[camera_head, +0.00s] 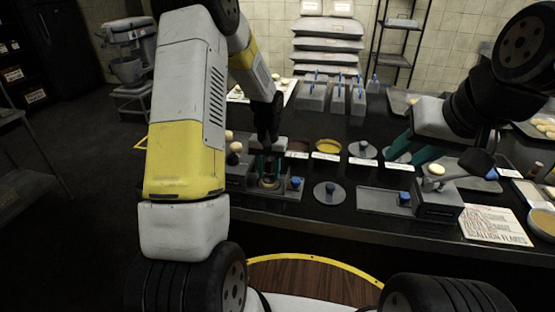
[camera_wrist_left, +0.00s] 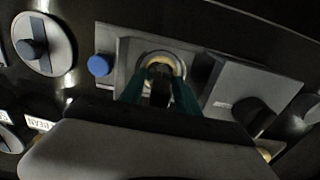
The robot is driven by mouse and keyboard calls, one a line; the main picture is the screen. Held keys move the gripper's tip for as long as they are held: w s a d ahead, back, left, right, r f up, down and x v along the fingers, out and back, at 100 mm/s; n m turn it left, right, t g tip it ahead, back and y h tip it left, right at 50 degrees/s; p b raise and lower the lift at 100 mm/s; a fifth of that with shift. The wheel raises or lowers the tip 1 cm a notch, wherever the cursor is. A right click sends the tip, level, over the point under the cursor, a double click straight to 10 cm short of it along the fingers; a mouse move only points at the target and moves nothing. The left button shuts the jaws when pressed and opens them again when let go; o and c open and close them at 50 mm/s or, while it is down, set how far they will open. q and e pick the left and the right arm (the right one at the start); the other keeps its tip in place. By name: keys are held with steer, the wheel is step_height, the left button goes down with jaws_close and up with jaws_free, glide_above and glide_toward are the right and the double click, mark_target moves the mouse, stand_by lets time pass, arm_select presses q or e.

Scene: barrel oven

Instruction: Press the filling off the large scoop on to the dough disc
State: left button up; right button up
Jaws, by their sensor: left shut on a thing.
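My left gripper (camera_head: 267,178) points down over a grey station at the near edge of the counter. Its green fingers (camera_wrist_left: 160,90) are shut on a dark piece (camera_wrist_left: 160,94), mostly hidden, that I cannot identify. Just beyond the fingertips is a pale round piece in a ring (camera_wrist_left: 166,62), perhaps the dough disc; the fingers cover part of it. A dark scoop-like tool with a pale ball on top (camera_head: 436,170) rests at the grey block on the right. I cannot tell whether it is the large scoop. My right gripper (camera_head: 401,158) is open with its fingers apart, left of that tool.
A yellow dish (camera_head: 327,146) stands behind. A second pale ball (camera_head: 236,147) is left of my left gripper. A printed sheet (camera_head: 495,226) lies at right.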

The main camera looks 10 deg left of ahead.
mark_target(269, 163)
stand_by(0.4)
arm_select(q)
steer(key=shift+r, duration=3.5)
